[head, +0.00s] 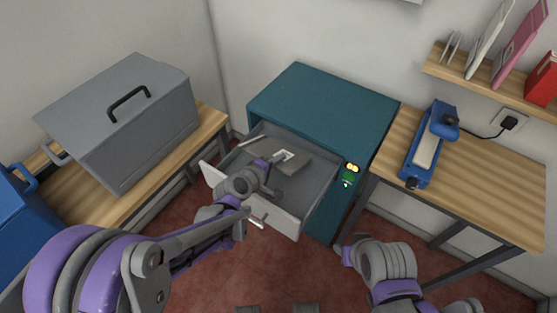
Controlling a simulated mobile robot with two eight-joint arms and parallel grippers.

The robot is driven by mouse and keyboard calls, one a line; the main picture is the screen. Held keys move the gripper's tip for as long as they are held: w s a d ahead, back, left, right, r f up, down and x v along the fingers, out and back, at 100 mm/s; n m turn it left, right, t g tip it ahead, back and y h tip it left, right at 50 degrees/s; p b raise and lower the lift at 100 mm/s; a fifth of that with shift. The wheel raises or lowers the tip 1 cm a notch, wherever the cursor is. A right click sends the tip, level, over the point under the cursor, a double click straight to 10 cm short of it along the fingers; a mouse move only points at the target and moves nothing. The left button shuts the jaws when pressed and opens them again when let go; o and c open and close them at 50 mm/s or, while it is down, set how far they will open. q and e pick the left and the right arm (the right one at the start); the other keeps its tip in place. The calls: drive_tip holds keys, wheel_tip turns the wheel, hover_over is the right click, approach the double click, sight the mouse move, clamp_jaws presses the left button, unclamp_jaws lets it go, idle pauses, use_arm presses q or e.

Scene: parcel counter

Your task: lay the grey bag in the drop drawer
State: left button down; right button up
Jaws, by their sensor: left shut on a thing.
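The grey bag (294,164), a flat piece with a white label, is inside the open drop drawer (284,222), toward its back. My left gripper (275,159) is shut on the bag's near left edge. The wrist hides part of the drawer floor and front. The drawer is pulled out of a teal cabinet (325,108). I cannot tell whether the bag touches the drawer floor.
A grey lidded box (125,115) stands on the left wooden table, with a blue container (22,225) nearer. A blue sealing device (428,150) lies on the right table. A lit green and yellow indicator (349,174) is beside the drawer. A shelf (490,88) is above.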

idle(0.3)
use_arm(q)
drive_tip(key=c, duration=0.8)
unclamp_jaws()
drive_tip(key=p+v, duration=0.1)
drive_tip(key=v, duration=0.9)
drive_tip(key=shift+s+a+r, duration=0.1)
drive_tip(key=shift+s+a, duration=0.1)
drive_tip(key=shift+s, duration=0.15)
